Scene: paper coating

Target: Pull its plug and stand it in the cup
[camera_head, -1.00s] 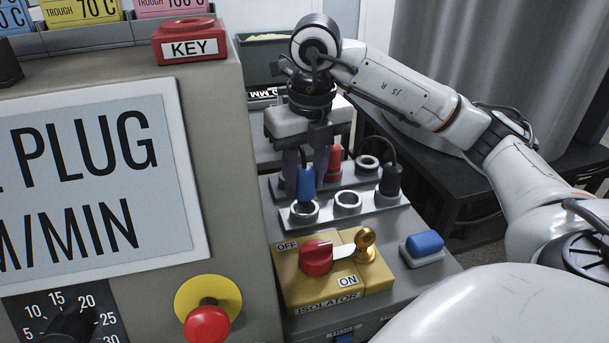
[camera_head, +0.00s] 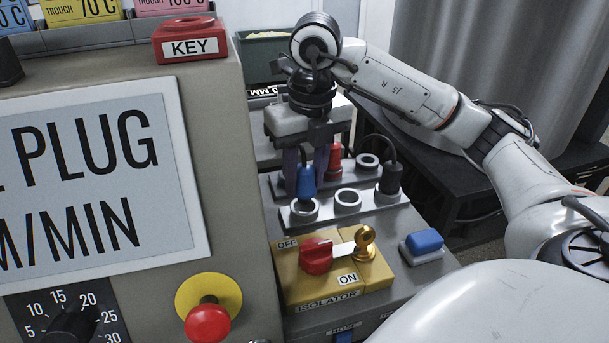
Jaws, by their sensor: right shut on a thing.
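My right gripper (camera_head: 306,176) points down and is shut on a blue plug (camera_head: 306,186), with a finger on each side. The blue plug is upright at the left ring (camera_head: 303,211) of the front metal strip; I cannot tell whether its lower end is still inside the ring. The middle ring (camera_head: 347,201) is empty. A black plug (camera_head: 389,180) with a cable stands in the right ring. Behind, a red plug (camera_head: 335,158) stands partly hidden by the gripper, beside an empty ring (camera_head: 368,161). Which holder is the cup is unclear. My left gripper is not in view.
In front is a yellow isolator plate with a red knob (camera_head: 316,256) and a brass piece (camera_head: 365,243). A blue button (camera_head: 424,241) sits to its right. The grey panel (camera_head: 225,160) with a red stop button (camera_head: 207,322) rises close on the left. A green bin (camera_head: 262,50) is behind.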

